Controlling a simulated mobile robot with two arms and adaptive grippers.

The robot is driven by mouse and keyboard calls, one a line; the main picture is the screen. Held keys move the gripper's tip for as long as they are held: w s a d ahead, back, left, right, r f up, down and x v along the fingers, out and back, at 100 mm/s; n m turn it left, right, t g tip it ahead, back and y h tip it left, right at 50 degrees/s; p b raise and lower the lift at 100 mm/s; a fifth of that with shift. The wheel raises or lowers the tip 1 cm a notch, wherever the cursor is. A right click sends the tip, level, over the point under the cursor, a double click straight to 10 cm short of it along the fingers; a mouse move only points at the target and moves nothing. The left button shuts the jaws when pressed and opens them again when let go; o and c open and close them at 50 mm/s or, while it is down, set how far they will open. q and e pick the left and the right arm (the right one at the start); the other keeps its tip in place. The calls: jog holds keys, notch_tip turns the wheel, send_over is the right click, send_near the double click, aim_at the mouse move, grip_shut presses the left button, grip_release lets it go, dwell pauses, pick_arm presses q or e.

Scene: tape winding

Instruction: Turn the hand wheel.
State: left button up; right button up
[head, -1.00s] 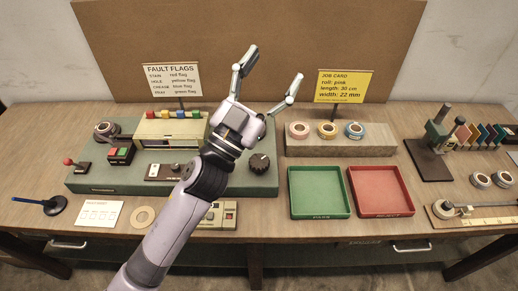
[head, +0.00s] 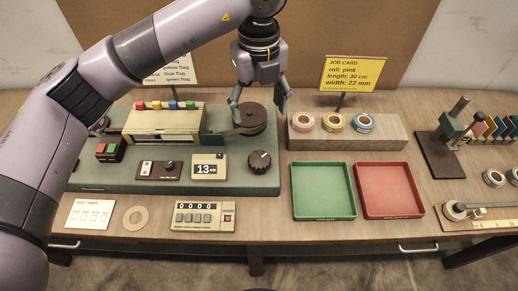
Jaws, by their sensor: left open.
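The hand wheel (head: 252,119), a dark brown round disc, sits at the right rear of the green machine base (head: 215,180). My left gripper (head: 259,107) comes down over it from above, pointing down, with its jaws open. One finger is at the wheel's left side and the other at its right side. I cannot tell whether either finger touches the wheel. My right gripper is out of view.
A display reading 13 cm (head: 209,167) and a black knob (head: 260,161) are in front of the wheel. Tape rolls on a wooden block (head: 350,143) stand to the right. Green (head: 323,214) and red (head: 418,212) trays lie at front right.

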aim_at(260, 158)
pick_arm(q)
notch_tip(260, 158, down, 17)
jog(key=p, duration=0.4)
jog(key=shift+s+f, duration=0.1)
jog(key=shift+c, duration=0.6)
jog(key=c, duration=1)
jog(key=shift+c, duration=0.2)
jog(key=shift+f+m+b, duration=0.1)
jog(key=shift+m+b, duration=0.2)
jog(key=shift+b, duration=0.25)
jog(key=m+b, duration=0.6)
jog(key=b, duration=0.2)
jog(key=shift+d+f, duration=0.1)
jog(key=shift+f, duration=0.05)
jog(key=shift+r+m+b, duration=0.2)
jog(key=shift+m+b, duration=1.1)
jog(key=shift+b, duration=0.05)
